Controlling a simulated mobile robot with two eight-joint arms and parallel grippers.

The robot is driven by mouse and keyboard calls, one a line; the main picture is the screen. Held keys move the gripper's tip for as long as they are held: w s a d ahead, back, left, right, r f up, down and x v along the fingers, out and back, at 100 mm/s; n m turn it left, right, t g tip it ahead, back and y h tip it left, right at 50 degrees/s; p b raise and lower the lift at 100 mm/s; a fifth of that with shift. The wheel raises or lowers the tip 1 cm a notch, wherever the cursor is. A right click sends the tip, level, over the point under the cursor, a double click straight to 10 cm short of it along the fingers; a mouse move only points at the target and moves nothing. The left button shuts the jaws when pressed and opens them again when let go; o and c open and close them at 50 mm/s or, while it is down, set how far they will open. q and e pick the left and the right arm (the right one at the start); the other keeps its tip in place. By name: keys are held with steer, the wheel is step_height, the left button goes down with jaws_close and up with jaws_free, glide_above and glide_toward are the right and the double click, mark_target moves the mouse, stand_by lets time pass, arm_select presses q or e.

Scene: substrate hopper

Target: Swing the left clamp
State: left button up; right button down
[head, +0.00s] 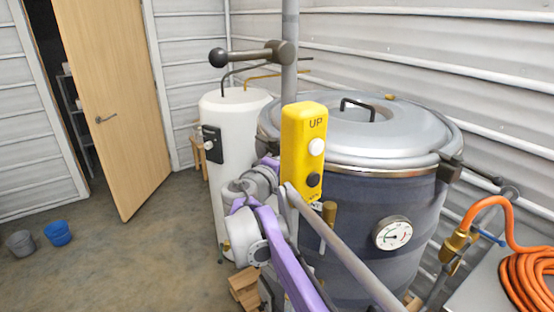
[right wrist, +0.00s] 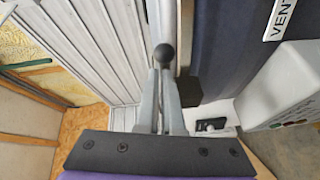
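The left clamp cannot be made out in the head view, where the yellow control box covers that side of the drum. The drum (head: 350,235) is dark blue-grey under a closed silver lid (head: 405,130). In the right wrist view a black ball knob (right wrist: 164,55) stands at the fingertips of my right gripper (right wrist: 163,75), beside the drum's dark side (right wrist: 228,50). I cannot tell whether the knob belongs to the left clamp or whether the fingers touch it. The fingers look close together. The gripper's tips do not show in the head view. My left gripper is out of view.
A yellow control box (head: 303,150) marked UP hangs in front of the drum. A white tank (head: 222,110) stands close on the left. A ball-ended lever (head: 245,55) is on the post above. A gauge (head: 392,233) and orange hose (head: 530,280) are right.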

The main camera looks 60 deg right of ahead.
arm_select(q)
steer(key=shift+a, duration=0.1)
arm_select(e)
steer(key=shift+s+d+r, duration=0.15)
steer(key=shift+s+r, duration=0.05)
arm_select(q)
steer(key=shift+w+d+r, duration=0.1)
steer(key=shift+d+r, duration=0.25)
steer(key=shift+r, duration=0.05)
arm_select(e)
step_height(320, 180, up, 10)
steer(key=shift+w, duration=0.15)
steer(key=shift+f, duration=0.15)
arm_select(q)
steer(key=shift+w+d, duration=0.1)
